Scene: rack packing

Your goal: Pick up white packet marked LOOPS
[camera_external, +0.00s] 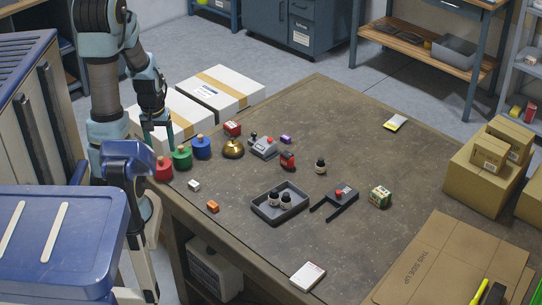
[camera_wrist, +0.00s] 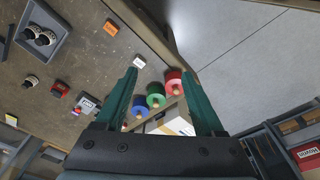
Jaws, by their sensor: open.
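A flat white packet (camera_external: 308,276) lies near the table's front edge in the external view; its print is too small to read. Another flat packet, white with yellow (camera_external: 395,122), lies near the far right edge. A small white block (camera_external: 194,185) lies at the left; it also shows in the wrist view (camera_wrist: 138,62), with unreadable dark print. I cannot tell which is marked LOOPS. My gripper (camera_external: 158,130) is open and empty, raised by the table's left corner.
Red, green and blue weights (camera_external: 182,157) stand on the left edge, close to my gripper. A dark tray (camera_external: 272,214) holds bottles mid-table. An orange block (camera_external: 212,206) lies left of it. Cardboard (camera_external: 425,262) covers the right side. The front middle of the table is clear.

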